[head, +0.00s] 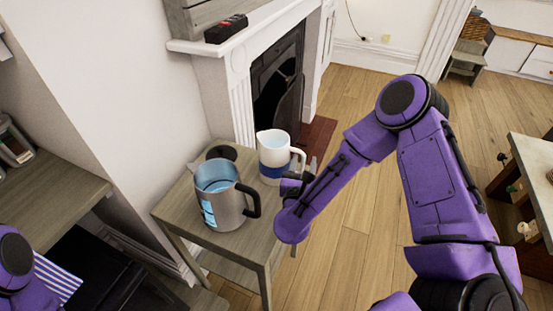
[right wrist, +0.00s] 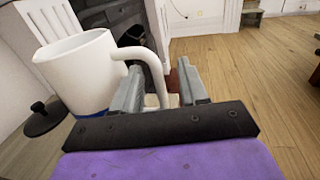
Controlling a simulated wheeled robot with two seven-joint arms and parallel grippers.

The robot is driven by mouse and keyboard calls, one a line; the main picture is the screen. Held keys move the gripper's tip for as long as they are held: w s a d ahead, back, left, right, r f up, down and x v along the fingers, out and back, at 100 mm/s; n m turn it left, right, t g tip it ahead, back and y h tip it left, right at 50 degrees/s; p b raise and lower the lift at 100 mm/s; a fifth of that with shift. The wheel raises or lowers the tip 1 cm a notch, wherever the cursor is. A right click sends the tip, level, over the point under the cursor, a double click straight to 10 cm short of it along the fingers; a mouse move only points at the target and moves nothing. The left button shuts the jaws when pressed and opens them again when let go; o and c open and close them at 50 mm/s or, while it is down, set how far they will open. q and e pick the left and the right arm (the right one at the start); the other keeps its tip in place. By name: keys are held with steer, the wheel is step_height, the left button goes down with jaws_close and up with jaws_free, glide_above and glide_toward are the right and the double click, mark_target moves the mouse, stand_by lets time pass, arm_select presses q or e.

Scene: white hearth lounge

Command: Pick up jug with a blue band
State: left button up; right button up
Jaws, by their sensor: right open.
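The white jug with a blue band (head: 272,150) stands upright at the back of a small wooden side table (head: 255,239). Its handle faces right. In the right wrist view the jug (right wrist: 78,72) is at the left, and its handle reaches down between my finger pads. My right gripper (head: 303,174) is beside the jug at its handle. Its jaws (right wrist: 160,88) are open around the handle, and I cannot tell whether either finger touches it. My left gripper is out of view; only part of my left arm shows at the lower left.
A steel jug with a black handle (head: 220,205) stands in front of the white jug. A dark round lid (head: 221,152) lies behind it. A white fireplace (head: 215,88) is close behind the table. A wooden shelf (head: 45,193) is at the left. Open floor is at the right.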

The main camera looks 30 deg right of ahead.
steer(key=x, duration=0.3)
steer(key=shift+a+r+p, duration=0.1)
steer(key=shift+p, duration=0.25)
steer(key=shift+w+d, duration=0.3)
steer(key=shift+w, duration=0.05)
steer(key=shift+a, duration=0.1)
jaws_close()
stand_by(0.5)
